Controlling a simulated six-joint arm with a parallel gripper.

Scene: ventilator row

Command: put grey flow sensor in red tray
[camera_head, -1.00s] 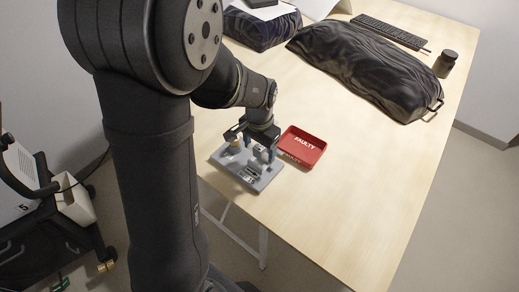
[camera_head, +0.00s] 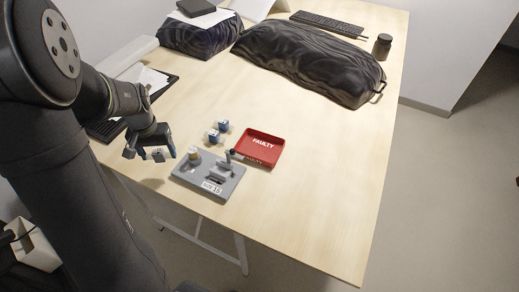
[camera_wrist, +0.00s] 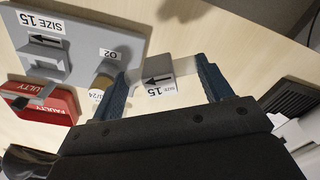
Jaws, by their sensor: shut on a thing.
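My gripper (camera_head: 150,152) is left of the grey plate (camera_head: 184,176) in the head view, above the table's near edge. The sensor is small and partly hidden by the fingers in the head view (camera_head: 158,154). The red tray (camera_head: 263,147), marked FAULTY, lies on the table right of the plate. No sensor shows inside it. It also shows in the wrist view (camera_wrist: 62,104).
The plate carries a tan-topped fitting (camera_head: 194,157), a raised grey bracket and an upright dark part (camera_head: 229,156) near the tray. Blue-and-white pieces (camera_head: 223,126) stand behind it. A clipboard (camera_head: 158,82) and dark wrapped bundle (camera_head: 310,62) lie farther back. Table to the right is clear.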

